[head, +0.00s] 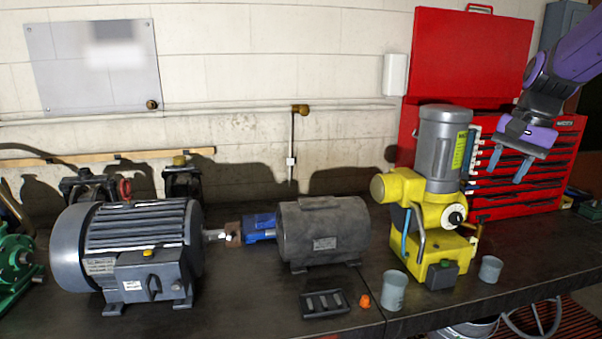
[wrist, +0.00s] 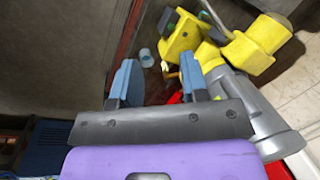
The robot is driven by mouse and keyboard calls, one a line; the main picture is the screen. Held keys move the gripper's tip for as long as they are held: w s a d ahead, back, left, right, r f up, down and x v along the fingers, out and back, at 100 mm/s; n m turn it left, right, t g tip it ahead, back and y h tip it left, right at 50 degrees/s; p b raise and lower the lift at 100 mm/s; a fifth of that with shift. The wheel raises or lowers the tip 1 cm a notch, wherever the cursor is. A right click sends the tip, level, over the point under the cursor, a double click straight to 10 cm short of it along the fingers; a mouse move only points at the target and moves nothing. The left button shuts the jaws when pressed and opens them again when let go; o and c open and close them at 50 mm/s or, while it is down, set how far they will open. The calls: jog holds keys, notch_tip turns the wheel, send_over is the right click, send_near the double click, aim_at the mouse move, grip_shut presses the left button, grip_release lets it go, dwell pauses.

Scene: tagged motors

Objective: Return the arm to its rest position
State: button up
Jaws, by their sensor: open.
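My purple arm comes in at the upper right of the head view. My gripper (head: 508,164) hangs from it in the air, to the right of the yellow and grey motor unit (head: 428,205) and in front of the red tool chest. Its two blue fingers are apart with nothing between them. In the wrist view my gripper (wrist: 168,82) also shows open and empty, with the yellow unit (wrist: 262,45) beyond and to the right of the fingers.
A large grey motor (head: 130,250) and a smaller dark motor (head: 322,235) stand on the dark bench (head: 240,310). Two grey cups (head: 393,290) (head: 490,268), a black tray (head: 325,304) and an orange piece (head: 364,301) lie near the front. The red tool chest (head: 535,180) stands behind.

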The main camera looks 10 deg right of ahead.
jog(key=s+a+n+t+h, duration=0.2)
jog(key=s+a+n, duration=0.7)
jog(key=s+a, duration=0.7)
jog(key=shift+s+f+t, duration=0.4)
jog(key=shift+s+t, duration=0.5)
jog(key=shift+s, duration=0.65)
